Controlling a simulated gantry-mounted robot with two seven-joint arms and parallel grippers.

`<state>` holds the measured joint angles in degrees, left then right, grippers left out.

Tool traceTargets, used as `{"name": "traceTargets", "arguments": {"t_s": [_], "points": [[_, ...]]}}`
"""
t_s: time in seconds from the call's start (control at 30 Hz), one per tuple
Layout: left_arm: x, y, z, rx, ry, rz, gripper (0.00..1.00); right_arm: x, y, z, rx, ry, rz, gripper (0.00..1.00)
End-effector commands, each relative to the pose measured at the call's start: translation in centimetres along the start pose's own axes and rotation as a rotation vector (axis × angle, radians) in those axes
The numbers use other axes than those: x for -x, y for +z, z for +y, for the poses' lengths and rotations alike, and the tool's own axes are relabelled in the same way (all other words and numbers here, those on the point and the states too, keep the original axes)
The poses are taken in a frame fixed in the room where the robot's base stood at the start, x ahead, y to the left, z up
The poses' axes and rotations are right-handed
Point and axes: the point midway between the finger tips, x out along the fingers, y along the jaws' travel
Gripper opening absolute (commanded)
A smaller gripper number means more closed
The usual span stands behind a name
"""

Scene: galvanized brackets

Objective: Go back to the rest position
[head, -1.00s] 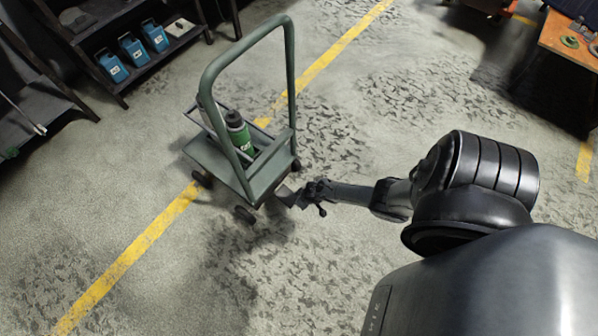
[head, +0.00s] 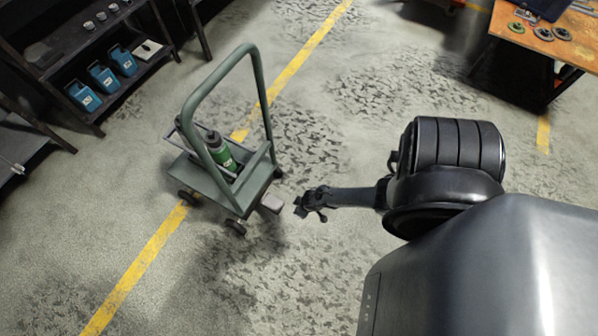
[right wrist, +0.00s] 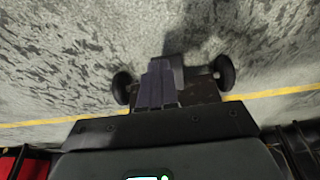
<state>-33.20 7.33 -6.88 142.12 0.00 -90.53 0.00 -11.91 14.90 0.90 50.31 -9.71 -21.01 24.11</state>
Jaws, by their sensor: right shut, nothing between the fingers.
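My right gripper (head: 302,208) is in the head view, just right of the green cart (head: 186,165). A grey piece (right wrist: 175,70) shows just behind the fingertips. My left gripper is in neither view.
The cart carries a green bottle (head: 222,156) and has a tall hoop handle. A dark shelf with blue containers (head: 103,77) stands at upper left. An orange-topped table (head: 548,42) stands at upper right. The floor around my right gripper is clear.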

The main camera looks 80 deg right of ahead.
Motion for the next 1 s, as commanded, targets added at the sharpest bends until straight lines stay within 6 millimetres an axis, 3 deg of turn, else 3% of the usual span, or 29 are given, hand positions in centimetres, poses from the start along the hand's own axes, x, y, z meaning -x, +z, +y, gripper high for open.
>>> {"name": "traceTargets", "arguments": {"t_s": [0.27, 0.47, 0.57, 0.77, 1.0], "points": [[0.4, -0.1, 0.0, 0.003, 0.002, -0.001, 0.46, 0.5, 0.4, 0.1, 0.001, 0.002, -0.007, 0.00], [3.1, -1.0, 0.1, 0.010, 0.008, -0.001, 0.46, 3.4, 3.7, 0.1, 0.003, 0.000, -0.055, 0.00], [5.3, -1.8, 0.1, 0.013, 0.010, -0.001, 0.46, 6.5, 3.3, -2.0, 0.017, -0.033, -0.032, 0.00], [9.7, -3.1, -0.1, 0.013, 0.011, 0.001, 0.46, 15.3, -2.4, -8.7, 0.068, -0.101, 0.057, 0.00], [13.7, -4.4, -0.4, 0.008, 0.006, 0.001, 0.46, 29.5, -10.2, -15.9, 0.160, -0.136, 0.121, 0.00]]}}
